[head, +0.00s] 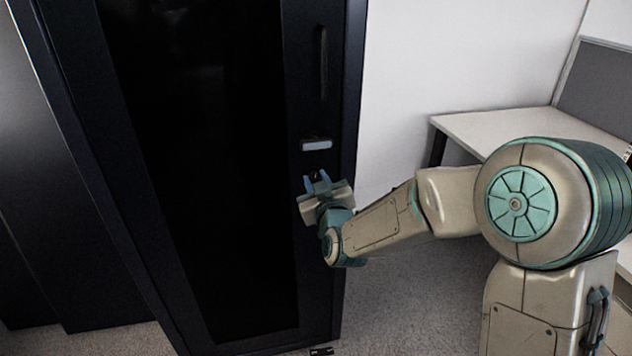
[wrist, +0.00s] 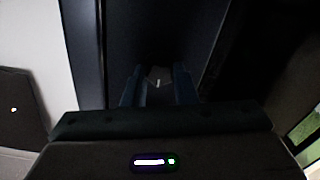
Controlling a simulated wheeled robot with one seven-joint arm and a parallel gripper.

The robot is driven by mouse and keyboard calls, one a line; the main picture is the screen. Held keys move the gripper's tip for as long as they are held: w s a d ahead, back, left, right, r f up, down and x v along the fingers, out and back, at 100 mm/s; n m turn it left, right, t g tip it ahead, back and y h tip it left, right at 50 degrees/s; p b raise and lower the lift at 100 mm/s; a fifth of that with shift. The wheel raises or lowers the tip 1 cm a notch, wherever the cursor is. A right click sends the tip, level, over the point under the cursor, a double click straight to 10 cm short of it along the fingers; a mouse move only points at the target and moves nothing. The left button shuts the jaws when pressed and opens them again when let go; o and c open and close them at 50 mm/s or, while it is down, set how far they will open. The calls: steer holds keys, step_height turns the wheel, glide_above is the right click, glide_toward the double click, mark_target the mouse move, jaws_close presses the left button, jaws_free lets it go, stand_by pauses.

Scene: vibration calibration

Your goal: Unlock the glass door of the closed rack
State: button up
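The closed rack's tall dark glass door (head: 200,160) fills the left and middle of the head view. Its dark frame bears a long vertical handle (head: 322,62) and, below it, a small lock panel with a pale face (head: 317,145). My gripper (head: 316,178) is just below this panel, close to the frame, with its fingers towards the door. In the wrist view the two blue fingers (wrist: 157,84) stand apart. A small grey piece with a bright line (wrist: 158,77) shows between their tips; I cannot tell whether they touch it.
A white desk (head: 500,128) with a grey divider (head: 598,80) stands at the right, behind my arm. A white wall (head: 450,60) lies beside the rack. Grey carpet (head: 405,285) is clear in front. Another dark cabinet (head: 50,200) is at the far left.

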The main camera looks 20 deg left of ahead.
steer(key=shift+f+b, duration=0.15)
steer(key=shift+b, duration=0.25)
steer(key=m+b, duration=0.2)
steer(key=b, duration=0.1)
steer(key=shift+f+m, duration=0.15)
steer(key=shift+m, duration=0.25)
steer(key=m+b, duration=1.1)
steer(key=shift+m, duration=0.3)
steer(key=shift+m+b, duration=1.15)
steer(key=shift+m, duration=0.45)
steer(key=shift+r, duration=0.2)
steer(key=o, duration=1)
steer(key=shift+s+a, duration=0.1)
